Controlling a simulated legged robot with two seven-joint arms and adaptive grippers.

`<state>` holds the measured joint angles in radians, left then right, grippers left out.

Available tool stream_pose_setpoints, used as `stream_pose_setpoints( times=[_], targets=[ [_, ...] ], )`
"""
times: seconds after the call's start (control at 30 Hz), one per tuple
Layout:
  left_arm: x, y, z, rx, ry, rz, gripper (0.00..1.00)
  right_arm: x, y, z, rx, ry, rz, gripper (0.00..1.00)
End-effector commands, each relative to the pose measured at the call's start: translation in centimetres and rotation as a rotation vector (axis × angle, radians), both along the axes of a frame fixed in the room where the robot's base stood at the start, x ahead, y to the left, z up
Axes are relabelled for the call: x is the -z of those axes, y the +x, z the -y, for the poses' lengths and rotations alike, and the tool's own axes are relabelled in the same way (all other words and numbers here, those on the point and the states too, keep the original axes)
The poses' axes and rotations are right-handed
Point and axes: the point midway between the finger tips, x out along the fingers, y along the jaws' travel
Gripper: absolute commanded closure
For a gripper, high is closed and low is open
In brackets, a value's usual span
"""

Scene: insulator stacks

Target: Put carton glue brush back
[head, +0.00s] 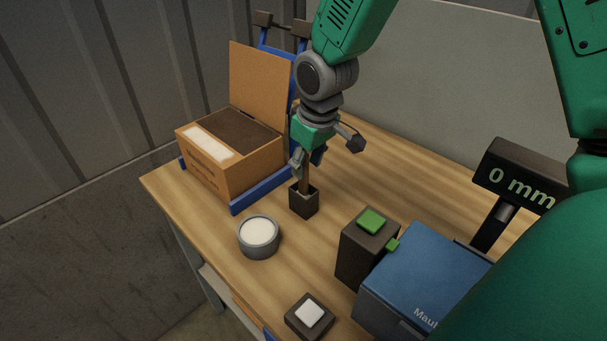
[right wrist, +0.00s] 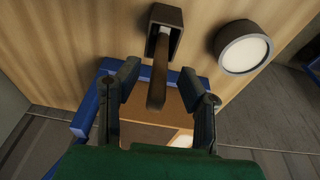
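The brush's brown handle (head: 304,180) rises from a dark square holder (head: 304,205) on the table. In the right wrist view, the handle (right wrist: 158,80) stands between the two spread fingers (right wrist: 160,105), with a gap visible on each side. The holder (right wrist: 164,30) is beyond the fingertips there. My left gripper is not in view.
An open carton (head: 225,175) sits in a blue frame (head: 262,190) behind and left of the holder. A round grey pot (head: 259,240) with white contents stands in front. A dark box with a green top (head: 368,245), a blue device (head: 425,275) and a white button (head: 309,314) are nearby.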

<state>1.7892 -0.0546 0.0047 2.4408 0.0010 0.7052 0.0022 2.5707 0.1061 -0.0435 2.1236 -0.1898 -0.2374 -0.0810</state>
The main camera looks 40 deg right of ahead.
Motion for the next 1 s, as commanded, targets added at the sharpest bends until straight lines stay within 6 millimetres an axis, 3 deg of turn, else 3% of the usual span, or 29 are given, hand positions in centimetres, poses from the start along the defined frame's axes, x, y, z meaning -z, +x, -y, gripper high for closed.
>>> stream_pose_setpoints(
  times=[0.2, 0.4, 1.0],
  targets=[
    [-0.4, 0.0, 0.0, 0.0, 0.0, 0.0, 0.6, -4.6, -0.8, 0.0, 0.001, 0.001, 0.003, 0.65],
    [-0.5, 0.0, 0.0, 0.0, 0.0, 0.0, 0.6, -6.6, -1.3, 0.0, 0.001, 0.0, 0.0, 0.65],
    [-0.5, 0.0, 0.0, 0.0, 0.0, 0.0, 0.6, -6.9, -1.4, 0.0, 0.0, 0.0, -0.001, 0.65]
  ],
)
